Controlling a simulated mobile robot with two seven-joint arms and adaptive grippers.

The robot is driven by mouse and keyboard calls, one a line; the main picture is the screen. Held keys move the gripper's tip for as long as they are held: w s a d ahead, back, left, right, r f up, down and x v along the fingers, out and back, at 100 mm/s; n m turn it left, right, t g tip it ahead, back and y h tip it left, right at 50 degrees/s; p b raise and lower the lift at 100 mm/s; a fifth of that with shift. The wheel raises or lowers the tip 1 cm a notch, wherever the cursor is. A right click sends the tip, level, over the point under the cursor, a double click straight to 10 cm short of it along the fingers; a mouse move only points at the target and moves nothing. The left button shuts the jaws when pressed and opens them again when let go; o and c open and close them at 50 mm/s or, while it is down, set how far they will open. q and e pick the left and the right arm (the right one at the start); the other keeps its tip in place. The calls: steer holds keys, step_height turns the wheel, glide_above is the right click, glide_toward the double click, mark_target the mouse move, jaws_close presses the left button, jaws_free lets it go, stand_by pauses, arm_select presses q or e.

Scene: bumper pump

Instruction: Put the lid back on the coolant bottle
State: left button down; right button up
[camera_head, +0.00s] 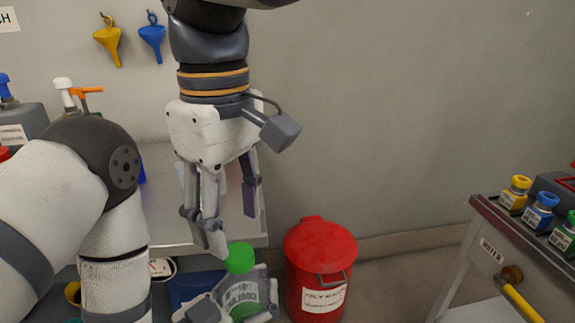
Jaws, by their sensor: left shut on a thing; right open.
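My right gripper (232,222) hangs from above, fingers pointing down, open and empty. Its fingertips are just above and around the level of the bottle's top; the exact gap is unclear.
A red lidded bin (320,250) stands just right of the bottle. A grey bench (160,210) is behind my arms. A cart (485,208) at the right holds several small bottles with coloured caps. Yellow and blue funnels (108,42) hang on the wall.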

mark_target(238, 253)
step_height(238, 253, up, 2)
steer(key=n, duration=0.3)
steer(key=shift+w+d+r+n, duration=0.15)
steer(key=shift+r+n, duration=0.1)
steer(key=shift+n, duration=0.15)
step_height(238, 253, down, 8)
steer(key=shift+f, duration=0.1)
jaws_close()
